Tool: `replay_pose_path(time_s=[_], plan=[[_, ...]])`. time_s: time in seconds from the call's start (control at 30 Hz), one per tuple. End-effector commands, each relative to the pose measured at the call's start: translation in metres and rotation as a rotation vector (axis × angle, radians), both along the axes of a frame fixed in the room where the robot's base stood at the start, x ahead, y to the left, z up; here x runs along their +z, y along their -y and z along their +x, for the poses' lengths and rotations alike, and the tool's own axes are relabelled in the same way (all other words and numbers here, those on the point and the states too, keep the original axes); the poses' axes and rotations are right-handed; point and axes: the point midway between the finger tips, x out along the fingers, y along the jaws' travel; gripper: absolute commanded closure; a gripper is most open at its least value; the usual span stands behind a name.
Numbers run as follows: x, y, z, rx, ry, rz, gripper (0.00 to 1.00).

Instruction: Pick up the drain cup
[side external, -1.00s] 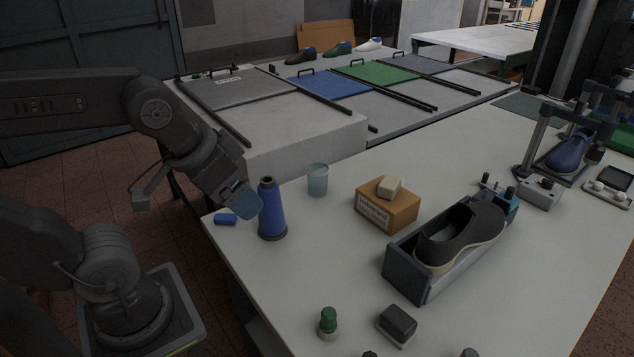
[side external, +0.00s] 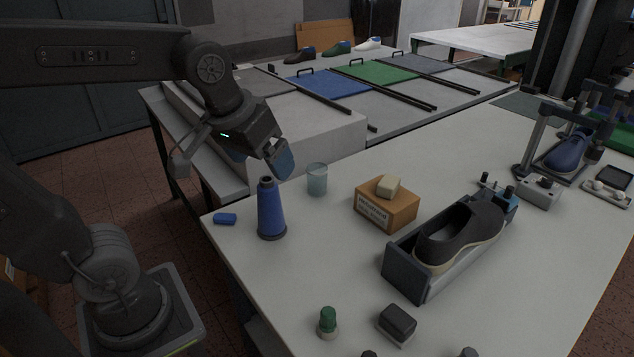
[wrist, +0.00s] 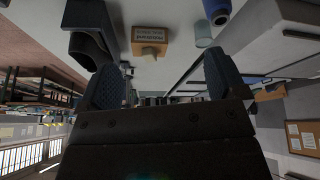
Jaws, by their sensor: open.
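The drain cup is likely the translucent pale teal cup (side external: 317,180), standing upright on the white table beyond the blue cone. It also shows at the top of the wrist view (wrist: 203,34), beyond the right finger. My gripper (side external: 281,163) is open and empty, above the table's far left edge, up and to the left of the cup and apart from it. Both blue-padded fingers show in the wrist view (wrist: 160,82), with nothing between them. In the side view the fingers overlap each other, so their gap is hidden.
A blue thread cone (side external: 271,210) stands close left of the cup, with a small blue block (side external: 225,219) beside it. A cardboard box (side external: 386,208) bearing a pale block (side external: 388,187) is to the right. A dark shoe (side external: 458,236) sits in a holder. Table between cup and box is clear.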

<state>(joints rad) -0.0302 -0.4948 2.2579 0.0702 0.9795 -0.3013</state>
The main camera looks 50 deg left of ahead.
Motion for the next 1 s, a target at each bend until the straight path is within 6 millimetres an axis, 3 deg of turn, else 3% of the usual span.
replay_pose_path(time_s=[0.03, 0.27, 0.47, 0.6, 0.8, 1.0], plan=[[0.004, -0.007, 0.021, 0.085, -0.028, -0.01, 0.1], [0.005, -0.041, 0.104, 0.493, -0.099, -0.044, 0.1], [-0.018, -0.076, 0.173, 0.86, -0.123, -0.042, 0.1], [-0.048, -0.103, 0.216, 1.116, -0.115, -0.024, 0.1], [-0.088, -0.133, 0.253, 1.393, -0.079, 0.006, 0.1], [-0.108, -0.145, 0.265, 1.504, -0.053, 0.02, 0.1]])
